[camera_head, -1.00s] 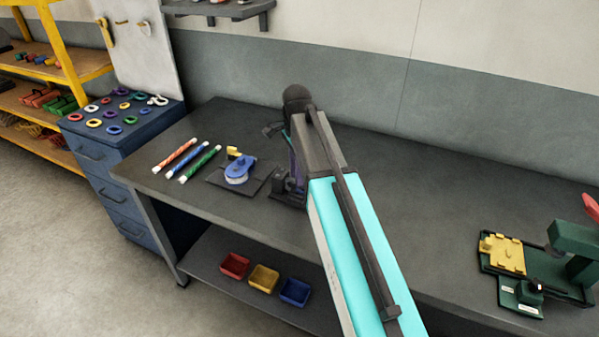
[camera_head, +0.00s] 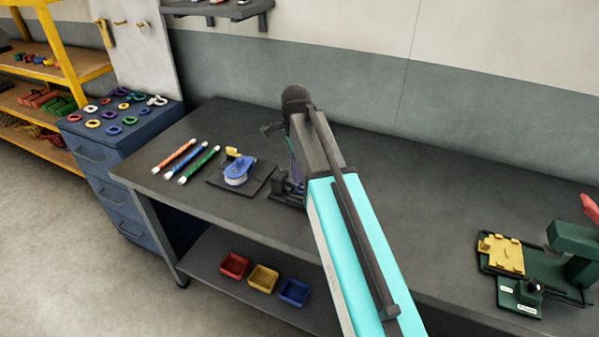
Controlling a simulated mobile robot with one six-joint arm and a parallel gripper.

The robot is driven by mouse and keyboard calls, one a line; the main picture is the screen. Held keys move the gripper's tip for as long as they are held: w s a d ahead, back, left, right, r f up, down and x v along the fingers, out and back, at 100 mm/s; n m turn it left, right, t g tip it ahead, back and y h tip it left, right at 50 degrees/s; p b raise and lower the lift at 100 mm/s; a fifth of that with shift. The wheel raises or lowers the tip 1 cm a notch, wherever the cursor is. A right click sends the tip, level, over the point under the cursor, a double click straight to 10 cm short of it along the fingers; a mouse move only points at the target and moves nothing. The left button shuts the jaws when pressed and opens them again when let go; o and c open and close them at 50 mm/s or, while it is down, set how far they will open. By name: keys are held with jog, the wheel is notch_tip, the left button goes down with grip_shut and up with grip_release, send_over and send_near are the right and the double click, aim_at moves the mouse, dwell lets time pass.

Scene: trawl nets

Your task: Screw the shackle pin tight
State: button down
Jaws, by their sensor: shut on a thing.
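My arm reaches away from the near side over the bench, and its dark wrist is above a small black fixture (camera_head: 279,184). My gripper (camera_head: 293,168) shows only as a dark and purplish sliver beside the wrist, low over that fixture. Its fingertips are hidden behind my arm. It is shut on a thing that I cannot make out. No shackle or shackle pin can be told apart at the fixture, as my arm covers most of that spot.
Left of the fixture, a blue and white round device (camera_head: 239,171) sits on a dark plate. Several coloured sticks (camera_head: 187,160) lie farther left. A blue drawer cabinet (camera_head: 110,150) bears coloured rings. A green device (camera_head: 573,245) stands at the right. The bench between is clear.

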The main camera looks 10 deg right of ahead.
jog(key=m, duration=0.3)
jog(key=shift+w+a+m+p, duration=0.15)
jog(key=shift+w+m+p, duration=0.05)
jog(key=shift+m+p, duration=0.2)
jog(key=m, duration=0.4)
jog(key=shift+w+p, duration=0.3)
jog(key=shift+w, duration=0.05)
jog(key=c, duration=1.9)
grip_release()
jog(key=shift+o, duration=0.2)
jog(key=shift+d, duration=0.2)
jog(key=shift+w+r, duration=0.1)
jog(key=shift+r, duration=0.05)
